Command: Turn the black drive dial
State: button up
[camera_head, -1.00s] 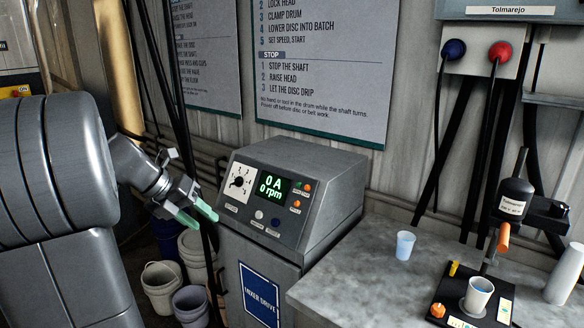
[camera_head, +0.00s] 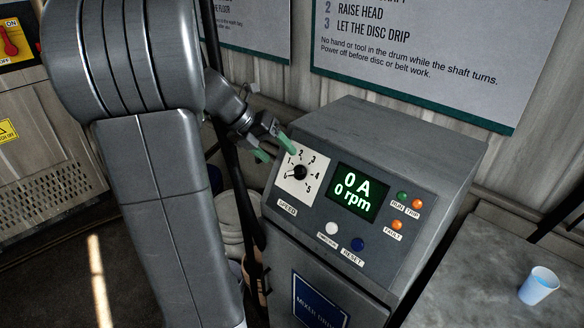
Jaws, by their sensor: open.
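The black drive dial (camera_head: 299,173) is a small round knob on a white scale plate marked SPEED, on the sloping front of the grey mixer drive box (camera_head: 408,160). Numbers run around it. The display (camera_head: 356,191) beside it reads 0 A and 0 rpm. My gripper (camera_head: 275,149) has green fingertips spread apart with nothing between them. It is up and to the left of the dial, near the plate's upper left edge, and looks apart from the knob. The exact gap in depth is hard to tell.
Right of the dial are green and orange lamps (camera_head: 402,196), a white button (camera_head: 332,228) and a blue reset button (camera_head: 358,244). A blue cup (camera_head: 539,285) stands on the bench at right. Buckets (camera_head: 232,222) and a dark pole stand left of the box.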

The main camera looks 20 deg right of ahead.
aim_at(294, 170)
jog(key=x, duration=0.7)
jog(key=shift+s+d+f, duration=0.15)
jog(key=shift+f, duration=0.1)
jog(key=c, duration=1)
